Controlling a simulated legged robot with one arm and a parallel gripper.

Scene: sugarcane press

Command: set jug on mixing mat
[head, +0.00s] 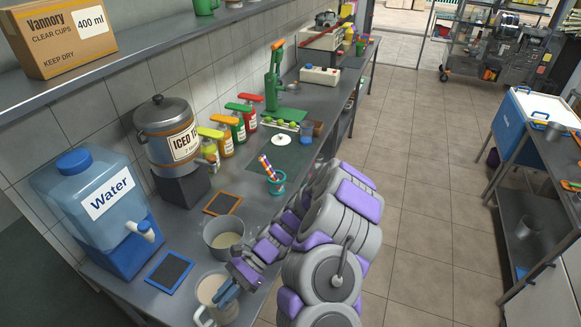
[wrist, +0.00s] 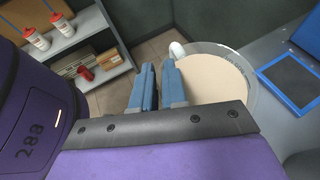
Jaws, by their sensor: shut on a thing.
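The jug (head: 213,290) is a clear vessel full of beige liquid with a white handle, at the counter's front edge. My gripper (head: 228,292) is shut on the jug. In the wrist view the blue fingers of my gripper (wrist: 157,85) are close together at the left side of the jug (wrist: 247,76), and the white handle shows just behind them. Whether the jug touches the counter is unclear. A blue-framed dark mat (head: 170,272) lies left of the jug, and an orange-framed one (head: 222,202) lies beyond the pot. I cannot tell which is the mixing mat.
A metal pot (head: 224,246) with pale contents stands close behind the jug. A water dispenser (head: 95,215) and an iced tea urn (head: 165,135) stand along the wall. A teal cup with straws (head: 275,184) and a dark green mat (head: 280,155) lie farther back.

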